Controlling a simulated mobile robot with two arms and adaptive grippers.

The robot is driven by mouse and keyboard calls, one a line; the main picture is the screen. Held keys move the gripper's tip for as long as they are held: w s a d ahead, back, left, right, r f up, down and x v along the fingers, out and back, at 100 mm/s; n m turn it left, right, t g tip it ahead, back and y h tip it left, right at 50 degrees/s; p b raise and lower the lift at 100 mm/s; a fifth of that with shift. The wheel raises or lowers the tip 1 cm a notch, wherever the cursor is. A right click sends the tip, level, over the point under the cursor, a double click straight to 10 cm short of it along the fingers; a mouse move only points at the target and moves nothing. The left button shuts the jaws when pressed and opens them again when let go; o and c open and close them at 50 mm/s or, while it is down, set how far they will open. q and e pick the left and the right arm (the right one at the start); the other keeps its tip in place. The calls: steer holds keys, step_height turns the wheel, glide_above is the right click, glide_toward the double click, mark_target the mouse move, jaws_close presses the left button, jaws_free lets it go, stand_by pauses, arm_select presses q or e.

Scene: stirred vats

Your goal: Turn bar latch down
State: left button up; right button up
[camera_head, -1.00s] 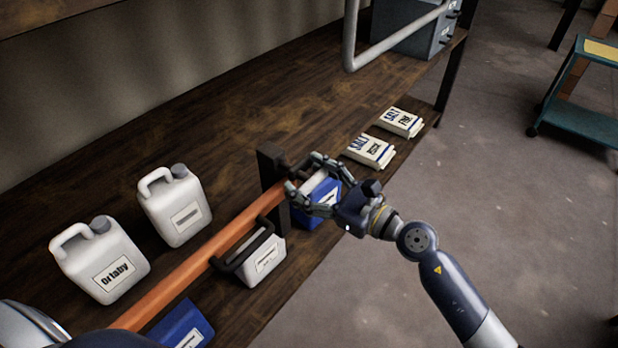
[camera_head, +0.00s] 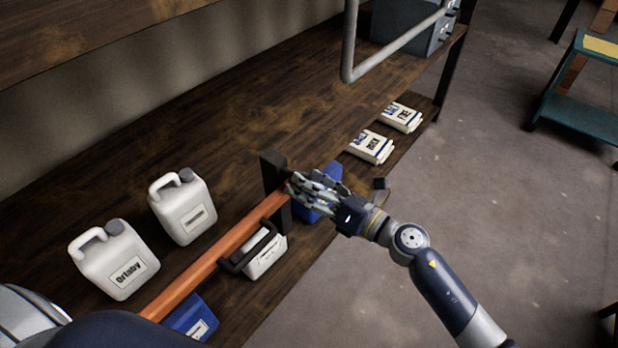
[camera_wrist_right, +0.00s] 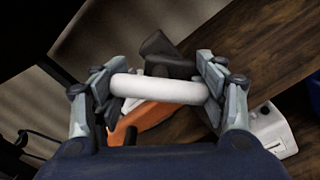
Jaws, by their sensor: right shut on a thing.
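The long orange bar (camera_head: 215,254) of the latch runs from the lower left up to a dark post (camera_head: 273,168) at the shelf's front edge. In the right wrist view the orange bar (camera_wrist_right: 152,122) shows below a white cylindrical handle (camera_wrist_right: 158,90). My right gripper (camera_head: 302,190) is beside the post at the bar's upper end. In the wrist view my right gripper (camera_wrist_right: 158,88) has one finger at each end of the white handle and is shut on it. The fingers hide the handle in the head view. My left gripper is not in view.
White jugs (camera_head: 117,262) stand on the wooden shelf (camera_head: 215,130) behind the bar. A white container (camera_head: 266,256) and blue containers (camera_head: 328,184) are close to it. Salt and lime bags (camera_head: 370,147) lie further right. A grey pipe frame (camera_head: 349,45) hangs above.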

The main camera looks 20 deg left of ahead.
steer(key=m+p, duration=0.2)
steer(key=m, duration=0.1)
steer(key=m+p, duration=0.1)
steer(key=m, duration=0.1)
steer(key=shift+r, duration=0.25)
steer(key=shift+w+f+m+p, duration=0.1)
steer(key=shift+m+p, duration=0.5)
steer(key=shift+m, duration=1)
steer(key=shift+f, duration=0.1)
steer(key=o, duration=1)
steer(key=shift+o, duration=0.3)
steer(key=shift+d, duration=0.15)
steer(key=shift+s+d+f, duration=0.1)
steer(key=shift+s+d, duration=0.1)
steer(key=shift+d, duration=0.1)
steer(key=v, duration=1.1)
steer(key=shift+d, duration=0.1)
